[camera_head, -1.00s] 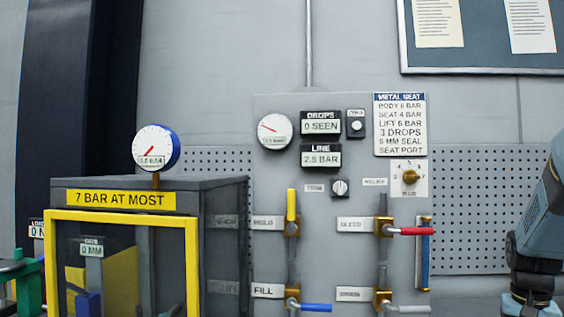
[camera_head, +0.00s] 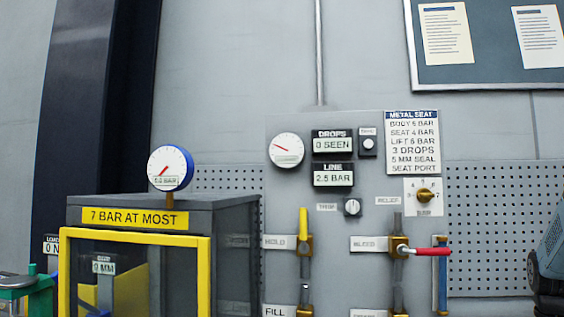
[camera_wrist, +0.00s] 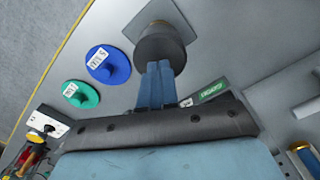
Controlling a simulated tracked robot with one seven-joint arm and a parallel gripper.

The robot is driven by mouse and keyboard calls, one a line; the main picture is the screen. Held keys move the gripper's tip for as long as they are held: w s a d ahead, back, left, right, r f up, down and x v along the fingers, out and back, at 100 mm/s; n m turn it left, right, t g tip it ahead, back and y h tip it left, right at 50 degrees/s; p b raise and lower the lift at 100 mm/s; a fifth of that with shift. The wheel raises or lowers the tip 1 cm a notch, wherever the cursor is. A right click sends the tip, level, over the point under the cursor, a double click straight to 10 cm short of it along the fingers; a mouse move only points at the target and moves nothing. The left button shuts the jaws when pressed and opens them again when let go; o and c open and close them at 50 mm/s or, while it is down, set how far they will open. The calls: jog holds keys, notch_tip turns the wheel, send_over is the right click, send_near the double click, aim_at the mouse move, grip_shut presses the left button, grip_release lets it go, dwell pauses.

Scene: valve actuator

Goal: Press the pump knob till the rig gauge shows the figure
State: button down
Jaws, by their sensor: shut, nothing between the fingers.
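In the wrist view my gripper (camera_wrist: 158,72) is shut, its blue fingers together and empty. The fingertips overlap a dark round knob (camera_wrist: 160,42) on a grey square plate; it looks like the pump knob. I cannot tell whether they touch. In the head view a blue-rimmed gauge (camera_head: 169,168) stands on the cabinet, its needle towards the lower left; its small figure is unclear. A second white gauge (camera_head: 286,150) is on the valve panel, above a line display (camera_head: 333,180) reading 2.5 BAR. The card (camera_head: 412,143) lists BODY 6 BAR, SEAT 4 BAR and LIFT 6 BAR.
A blue disc (camera_wrist: 108,64) and a green disc (camera_wrist: 80,95) with tags lie left of the knob. The cabinet (camera_head: 150,202) is marked 7 BAR AT MOST. The panel carries a yellow hold handle (camera_head: 303,223), a red bleed handle (camera_head: 430,252) and a brass relief knob (camera_head: 424,195).

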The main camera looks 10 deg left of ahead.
jog(key=shift+f, duration=3.25)
jog(key=shift+r, duration=3.25)
